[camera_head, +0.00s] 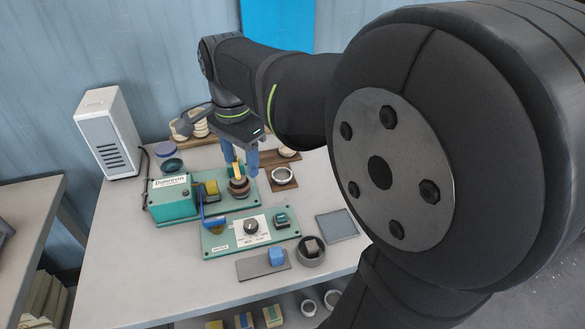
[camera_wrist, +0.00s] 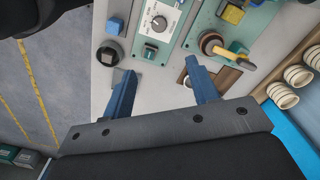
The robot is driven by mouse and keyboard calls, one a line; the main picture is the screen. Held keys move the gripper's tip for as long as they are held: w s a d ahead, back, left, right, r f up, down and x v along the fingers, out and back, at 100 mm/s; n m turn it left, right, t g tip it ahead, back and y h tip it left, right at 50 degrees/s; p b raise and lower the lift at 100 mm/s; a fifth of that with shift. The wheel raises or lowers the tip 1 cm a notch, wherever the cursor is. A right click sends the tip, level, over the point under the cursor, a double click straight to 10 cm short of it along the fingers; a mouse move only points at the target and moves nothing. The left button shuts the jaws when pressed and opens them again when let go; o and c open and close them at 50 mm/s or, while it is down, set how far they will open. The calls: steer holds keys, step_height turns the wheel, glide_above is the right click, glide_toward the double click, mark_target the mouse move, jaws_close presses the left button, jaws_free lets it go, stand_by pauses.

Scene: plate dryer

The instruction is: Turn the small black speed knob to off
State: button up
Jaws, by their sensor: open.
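The small black speed knob (camera_head: 250,226) sits on a white label plate on the green control panel (camera_head: 216,244). It also shows at the top of the wrist view (camera_wrist: 159,23), on its white plate. I cannot make out its setting. My gripper (camera_head: 240,165) is open and empty, its blue fingers pointing down above the bench, behind the panel in the head view. In the wrist view my gripper (camera_wrist: 160,68) has its fingers spread wide. The knob lies beyond the fingertips there, apart from both fingers.
A teal square switch (camera_head: 281,218) is right of the knob. A green machine (camera_head: 174,200) with a brown round part (camera_head: 239,187) stands behind, close to my fingers. A dark round dish (camera_head: 311,252) and a blue block (camera_head: 276,256) are in front. A grey pad (camera_head: 337,225) lies right.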

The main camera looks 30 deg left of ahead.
mark_target(251, 223)
step_height(251, 223, down, 20)
steer(key=n, duration=0.4)
stand_by(0.3)
steer(key=c, duration=1)
